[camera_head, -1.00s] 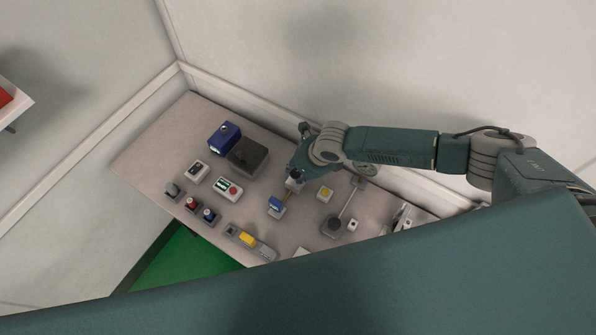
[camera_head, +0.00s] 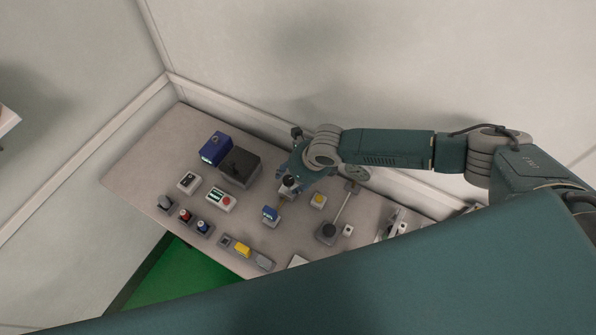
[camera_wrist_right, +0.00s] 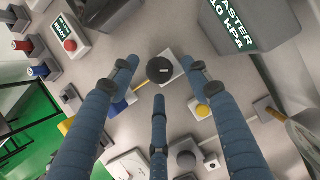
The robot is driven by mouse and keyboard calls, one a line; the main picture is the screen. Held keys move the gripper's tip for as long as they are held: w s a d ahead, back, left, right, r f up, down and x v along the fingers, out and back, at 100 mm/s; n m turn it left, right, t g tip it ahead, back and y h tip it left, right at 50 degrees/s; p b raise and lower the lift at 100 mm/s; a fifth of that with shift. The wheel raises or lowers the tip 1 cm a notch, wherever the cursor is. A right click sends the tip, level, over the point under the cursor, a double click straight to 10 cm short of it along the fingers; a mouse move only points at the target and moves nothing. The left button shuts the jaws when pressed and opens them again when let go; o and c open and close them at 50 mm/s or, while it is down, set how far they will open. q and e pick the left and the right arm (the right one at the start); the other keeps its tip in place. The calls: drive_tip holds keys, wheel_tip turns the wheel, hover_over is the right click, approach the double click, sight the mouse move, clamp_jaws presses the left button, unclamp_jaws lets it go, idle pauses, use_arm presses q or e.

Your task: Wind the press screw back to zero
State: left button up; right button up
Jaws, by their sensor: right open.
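What looks like the press screw is a round black knob (camera_wrist_right: 160,68) on a pale block, seen in the right wrist view between and beyond the fingertips. In the head view the knob (camera_head: 288,182) shows just below the right gripper (camera_head: 296,171). A brass-coloured rod (camera_wrist_right: 141,86) runs toward that box in the wrist view. My right gripper (camera_wrist_right: 161,78) is open, its three fingers spread around the knob's line of sight; contact cannot be told. My left gripper is not in view.
A display box marked MASTER (camera_wrist_right: 240,25) stands close by. The bench (camera_head: 135,165) also holds a dark grey box (camera_head: 240,166), a red-button box (camera_head: 221,200), a yellow-button box (camera_head: 318,201), several knobs and a long lever (camera_head: 342,211). A wall rises behind.

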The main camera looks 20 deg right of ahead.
drive_tip(key=v, duration=1)
drive_tip(key=shift+d+r, duration=0.1)
drive_tip(key=shift+d, duration=0.05)
